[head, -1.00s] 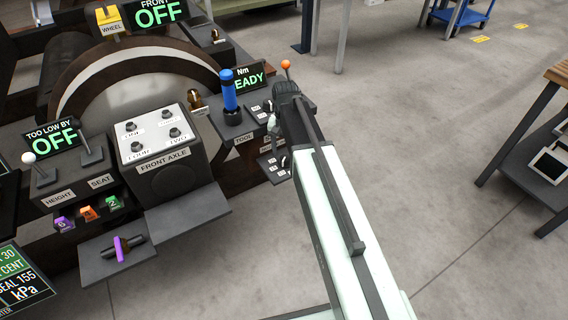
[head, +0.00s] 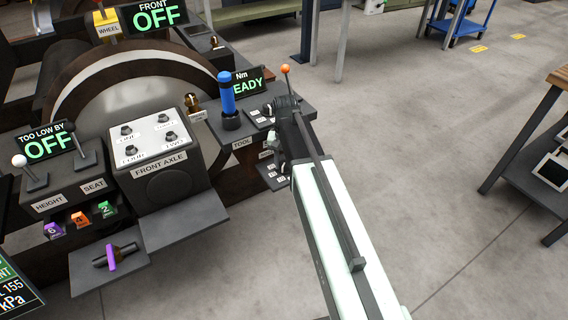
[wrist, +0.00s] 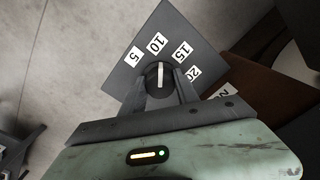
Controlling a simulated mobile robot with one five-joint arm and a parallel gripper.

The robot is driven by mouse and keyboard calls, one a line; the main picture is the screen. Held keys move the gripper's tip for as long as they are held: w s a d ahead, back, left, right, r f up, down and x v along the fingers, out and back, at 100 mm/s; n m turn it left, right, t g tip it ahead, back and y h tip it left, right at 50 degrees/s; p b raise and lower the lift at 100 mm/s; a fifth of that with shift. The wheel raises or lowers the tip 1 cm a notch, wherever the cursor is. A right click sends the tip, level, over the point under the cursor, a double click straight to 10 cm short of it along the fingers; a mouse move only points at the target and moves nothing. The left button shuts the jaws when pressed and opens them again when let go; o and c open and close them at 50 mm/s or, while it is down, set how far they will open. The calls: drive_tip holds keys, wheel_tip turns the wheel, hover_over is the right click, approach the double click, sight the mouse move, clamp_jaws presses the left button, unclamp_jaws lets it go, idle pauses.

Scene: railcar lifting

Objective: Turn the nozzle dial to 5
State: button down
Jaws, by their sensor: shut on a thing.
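The nozzle dial (wrist: 160,77) is a round black knob with a white pointer line, on a dark plate (wrist: 122,85) in the wrist view. White labels 5 (wrist: 135,57), 10 (wrist: 156,43), 15 (wrist: 182,52) and 20 (wrist: 194,74) curve around it. The pointer line stands upright in the picture, roughly towards 10. My gripper (wrist: 160,80) is shut on the dial, one finger at its left and one at its right. In the head view, the small labelled panel (head: 272,180) shows at the arm's left; the dial and fingertips are hidden there.
A blue upright handle (head: 227,93), an orange-tipped lever (head: 285,69) and the READY display (head: 248,84) stand close to my arm. The front axle box (head: 160,165) is at left. A dark-framed table (head: 530,130) is at right; floor between is open.

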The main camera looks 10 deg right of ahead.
drive_tip(key=n, duration=0.4)
drive_tip(key=shift+n, duration=2.2)
drive_tip(key=shift+s, duration=0.1)
drive_tip(key=c, duration=0.9)
unclamp_jaws()
drive_tip(key=shift+r, duration=0.1)
